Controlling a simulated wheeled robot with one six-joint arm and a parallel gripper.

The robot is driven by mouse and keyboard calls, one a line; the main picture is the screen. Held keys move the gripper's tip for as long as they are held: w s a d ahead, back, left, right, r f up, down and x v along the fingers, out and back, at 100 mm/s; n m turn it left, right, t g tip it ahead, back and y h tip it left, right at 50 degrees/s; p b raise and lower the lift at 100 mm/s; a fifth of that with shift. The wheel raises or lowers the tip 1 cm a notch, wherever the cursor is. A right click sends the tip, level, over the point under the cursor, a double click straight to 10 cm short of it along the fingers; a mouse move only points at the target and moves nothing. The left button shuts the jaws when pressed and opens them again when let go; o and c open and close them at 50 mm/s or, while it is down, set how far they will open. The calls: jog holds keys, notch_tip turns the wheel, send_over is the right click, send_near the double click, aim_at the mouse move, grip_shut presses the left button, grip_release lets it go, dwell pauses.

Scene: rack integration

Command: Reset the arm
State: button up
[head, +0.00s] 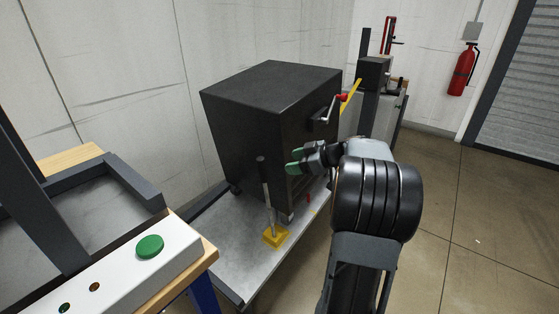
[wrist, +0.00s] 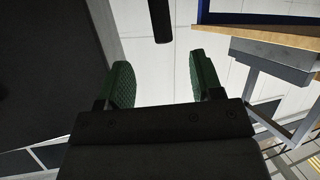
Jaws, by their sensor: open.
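My gripper (head: 293,160) has green-padded fingers and is held up in front of the black cabinet (head: 268,110), pointing left in the head view. In the wrist view the two green fingers of my gripper (wrist: 163,88) stand wide apart with nothing between them. A dark rounded bar (wrist: 160,20) shows beyond the fingertips in that view. My arm is bent, with its thick black joint at the right of the cabinet front.
A grey platform (head: 215,240) bears the cabinet and a dark lever on a yellow base (head: 276,236). A worktable with a green button (head: 150,246) stands at left. A fire extinguisher (head: 462,70) hangs at back right. The floor at right is clear.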

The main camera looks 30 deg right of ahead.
jog(key=s+a+r+m+g+h+p, duration=0.1)
jog(key=s+a+r+g+p, duration=0.15)
jog(key=a+p, duration=0.2)
jog(key=s+a+r+m+g+p, duration=0.1)
jog(key=s+a+r+g+p, duration=0.1)
jog(key=s+a+r+p, duration=0.3)
jog(key=a+r+m+g+h+p, duration=0.1)
jog(key=a+r+m+g+p, duration=0.15)
jog(key=a, duration=0.35)
jog(key=s+a+r+m+h+p, duration=0.2)
jog(key=s+a+r+h+p, duration=0.1)
jog(key=s+p, duration=0.2)
jog(key=s+a+r+m+h+p, duration=0.2)
jog(key=s+a+r+p, duration=0.1)
jog(key=s+p, duration=0.3)
jog(key=shift+s+a+r+h+p, duration=0.15)
jog(key=shift+s+r+h+p, duration=0.2)
jog(key=shift+r+p, duration=0.35)
jog(key=shift+w+f, duration=0.1)
